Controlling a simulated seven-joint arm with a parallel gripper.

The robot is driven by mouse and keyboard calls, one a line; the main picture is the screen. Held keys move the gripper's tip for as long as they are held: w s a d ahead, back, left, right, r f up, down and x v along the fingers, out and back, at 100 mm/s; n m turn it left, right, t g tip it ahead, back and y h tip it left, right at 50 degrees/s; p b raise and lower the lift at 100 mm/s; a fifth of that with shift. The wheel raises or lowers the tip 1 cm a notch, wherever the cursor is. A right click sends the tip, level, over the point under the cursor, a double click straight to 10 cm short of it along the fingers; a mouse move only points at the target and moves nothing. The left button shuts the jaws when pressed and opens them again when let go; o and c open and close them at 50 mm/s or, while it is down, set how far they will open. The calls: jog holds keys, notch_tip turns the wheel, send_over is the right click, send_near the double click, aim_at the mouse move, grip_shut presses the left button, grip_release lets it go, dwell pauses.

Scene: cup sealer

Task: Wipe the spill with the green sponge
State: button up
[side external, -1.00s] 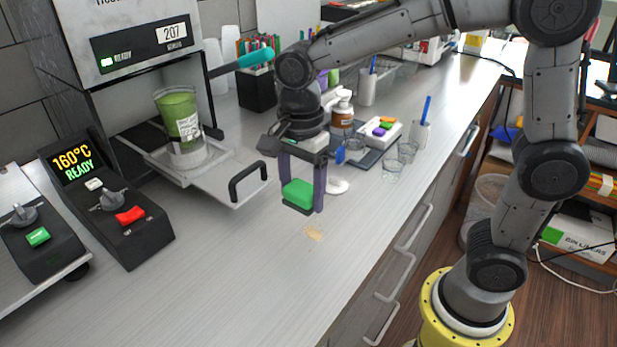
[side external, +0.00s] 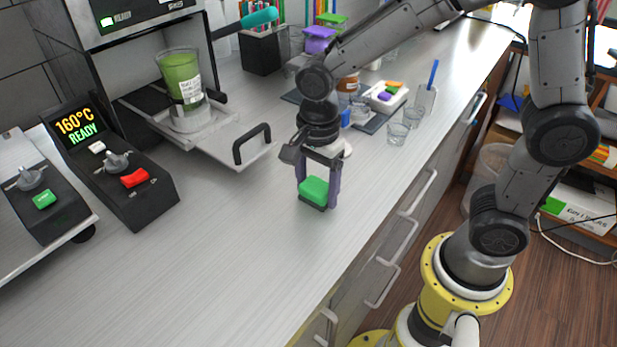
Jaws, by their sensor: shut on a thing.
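The green sponge (side external: 314,188), with a dark underside, is held between the two fingers of my gripper (side external: 318,190). My gripper points down and is shut on the sponge. The sponge is low, at or very near the grey counter top (side external: 230,255), and I cannot tell whether it presses on it. The tan spill is not visible now; the sponge covers the area where it showed earlier.
A cup sealer tray (side external: 215,145) with a black handle, holding a green-filled cup (side external: 182,78), is behind left. A control box (side external: 115,170) stands at left. Clear glasses (side external: 398,133) and a small tray (side external: 388,96) are behind right. The front counter is clear.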

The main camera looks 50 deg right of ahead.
jog(key=shift+s, duration=0.85)
jog(key=shift+w, duration=1.95)
jog(key=shift+w+d, duration=0.15)
jog(key=shift+d, duration=0.1)
jog(key=shift+s+d, duration=0.2)
jog(key=shift+s, duration=1.95)
jog(key=w, duration=0.3)
jog(key=shift+w, duration=0.15)
jog(key=shift+w+r, duration=0.2)
jog(key=shift+w, duration=0.35)
jog(key=shift+s+r, duration=0.1)
jog(key=shift+r, duration=3.75)
